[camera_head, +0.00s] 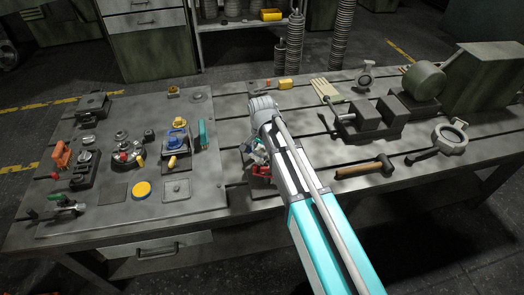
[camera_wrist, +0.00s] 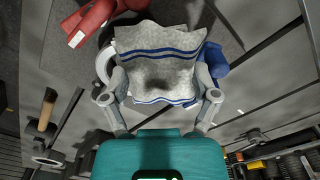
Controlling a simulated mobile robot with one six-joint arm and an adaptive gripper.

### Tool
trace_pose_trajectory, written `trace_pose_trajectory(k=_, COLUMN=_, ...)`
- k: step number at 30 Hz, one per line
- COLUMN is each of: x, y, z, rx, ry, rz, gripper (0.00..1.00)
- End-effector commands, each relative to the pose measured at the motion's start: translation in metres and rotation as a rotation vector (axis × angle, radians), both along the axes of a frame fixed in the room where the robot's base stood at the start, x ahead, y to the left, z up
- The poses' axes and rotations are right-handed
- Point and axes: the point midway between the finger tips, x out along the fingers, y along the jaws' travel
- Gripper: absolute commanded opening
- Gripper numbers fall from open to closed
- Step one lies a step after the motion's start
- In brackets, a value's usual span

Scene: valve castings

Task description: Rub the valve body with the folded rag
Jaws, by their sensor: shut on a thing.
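My gripper (camera_wrist: 160,92) is shut on the folded rag (camera_wrist: 158,70), a pale grey cloth with blue stripes and a dark smudge, held between the two fingers in the wrist view. Behind the rag, a red part (camera_wrist: 90,22), a pale ring (camera_wrist: 103,66) and a blue part (camera_wrist: 215,62) show in part. I cannot tell whether these belong to the valve body, or whether the rag touches them.
A plate (camera_head: 105,210) at left carries several castings and fittings, including a blue-topped one (camera_head: 177,142). Right of my arm are a hammer (camera_head: 366,167), a vice (camera_head: 370,120) and a ringed tool (camera_head: 449,138). Gloves (camera_head: 325,88) lie at the back. The bench's front right is fairly clear.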

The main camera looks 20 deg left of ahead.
Motion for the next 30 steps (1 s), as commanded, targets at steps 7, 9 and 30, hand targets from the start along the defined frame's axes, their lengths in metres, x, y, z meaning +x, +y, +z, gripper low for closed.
trace_pose_trajectory(k=7, x=0.000, y=0.000, z=0.021, rx=0.000, ry=0.000, rz=0.000, gripper=0.39)
trace_pose_trajectory(k=9, x=0.000, y=0.000, z=0.023, rx=0.000, ry=0.000, rz=0.000, gripper=0.39)
trace_pose_trajectory(k=30, x=0.000, y=0.000, z=0.037, rx=0.000, ry=0.000, rz=0.000, gripper=0.39)
